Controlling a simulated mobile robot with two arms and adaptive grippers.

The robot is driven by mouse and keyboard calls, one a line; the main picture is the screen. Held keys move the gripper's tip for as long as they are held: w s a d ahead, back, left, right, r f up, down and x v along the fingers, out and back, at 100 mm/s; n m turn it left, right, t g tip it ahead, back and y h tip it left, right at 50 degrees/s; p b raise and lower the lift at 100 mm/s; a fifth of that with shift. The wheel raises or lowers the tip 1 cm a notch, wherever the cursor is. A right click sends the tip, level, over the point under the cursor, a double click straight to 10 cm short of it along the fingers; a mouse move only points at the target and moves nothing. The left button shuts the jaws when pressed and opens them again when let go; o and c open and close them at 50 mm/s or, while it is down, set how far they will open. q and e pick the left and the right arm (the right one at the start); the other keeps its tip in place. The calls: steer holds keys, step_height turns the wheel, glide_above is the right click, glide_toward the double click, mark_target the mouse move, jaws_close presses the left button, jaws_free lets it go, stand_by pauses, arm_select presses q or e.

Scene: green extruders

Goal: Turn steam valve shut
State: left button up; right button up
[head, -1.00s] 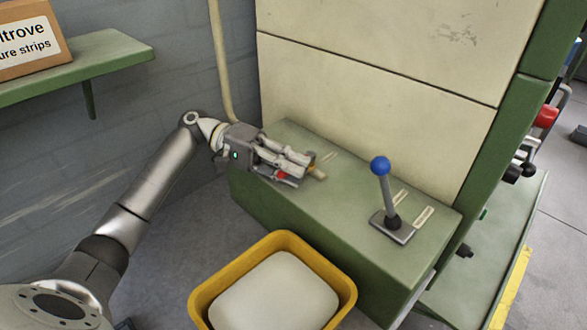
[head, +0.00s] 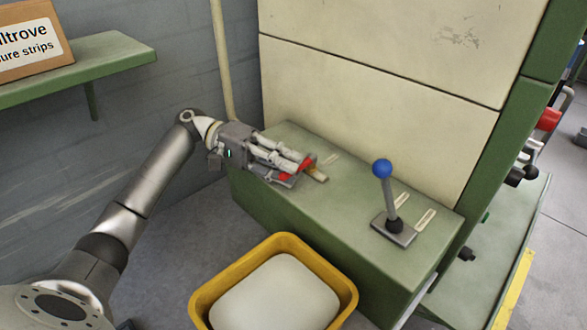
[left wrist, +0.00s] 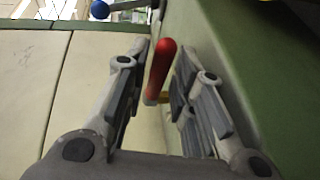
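The steam valve has a red handle (left wrist: 161,68), which lies between the fingers of my left gripper (left wrist: 160,85) in the left wrist view. Gaps show on both sides of the handle, so the fingers look parted. A small brass-coloured part (left wrist: 165,97) shows at the handle's near end. In the head view, my left gripper (head: 306,170) is low over the far left part of the green ledge. Red patches of the handle (head: 308,163) show around its fingers, which hide most of the valve. My right gripper is not in view.
A lever with a blue knob (head: 382,169) stands on the green ledge (head: 345,215), right of the gripper. A yellow bin (head: 348,290) holding something pale is in front. A cream panel (head: 380,90) rises behind. A green shelf (head: 110,55) with a box is at upper left.

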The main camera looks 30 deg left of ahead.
arm_select(q)
steer(key=a+r, duration=0.1)
steer(key=a, duration=0.9)
steer(key=shift+s+r, duration=0.35)
steer(key=shift+r, duration=0.05)
